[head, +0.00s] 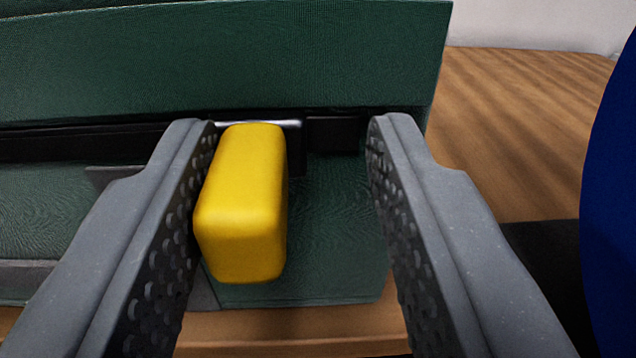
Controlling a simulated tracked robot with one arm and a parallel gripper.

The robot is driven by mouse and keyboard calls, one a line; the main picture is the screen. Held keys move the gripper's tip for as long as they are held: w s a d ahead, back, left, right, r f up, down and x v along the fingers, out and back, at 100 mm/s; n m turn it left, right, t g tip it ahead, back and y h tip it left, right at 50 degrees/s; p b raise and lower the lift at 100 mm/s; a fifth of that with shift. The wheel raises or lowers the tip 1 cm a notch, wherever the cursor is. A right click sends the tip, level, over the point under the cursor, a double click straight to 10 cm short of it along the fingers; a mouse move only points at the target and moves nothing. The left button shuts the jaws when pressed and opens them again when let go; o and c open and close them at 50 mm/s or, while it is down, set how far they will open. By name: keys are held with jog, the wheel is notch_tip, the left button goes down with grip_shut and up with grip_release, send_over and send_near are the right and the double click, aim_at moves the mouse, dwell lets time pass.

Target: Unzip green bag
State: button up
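The green bag (250,65) fills the upper left and middle of the head view. A dark zipper band (80,140) runs across it, with a metallic edge near the yellow block. A yellow rounded zipper pull (240,205) stands out from the band toward the camera. My gripper (291,130) is open, with one grey finger on each side of the pull. The left finger is very close to the pull; I cannot tell whether they touch. A wide gap lies between the pull and the right finger.
The bag rests on a brown wooden table (520,130). A dark blue object (612,210) stands at the right edge of the view, with a black area beside it. A pale wall (540,25) is behind. Bare table shows right of the bag.

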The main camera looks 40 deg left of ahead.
jog(key=b+v, duration=0.1)
jog(key=v, duration=1.2)
jog(key=shift+s+d+f, duration=0.15)
jog(key=shift+s+d, duration=0.1)
jog(key=shift+d, duration=0.1)
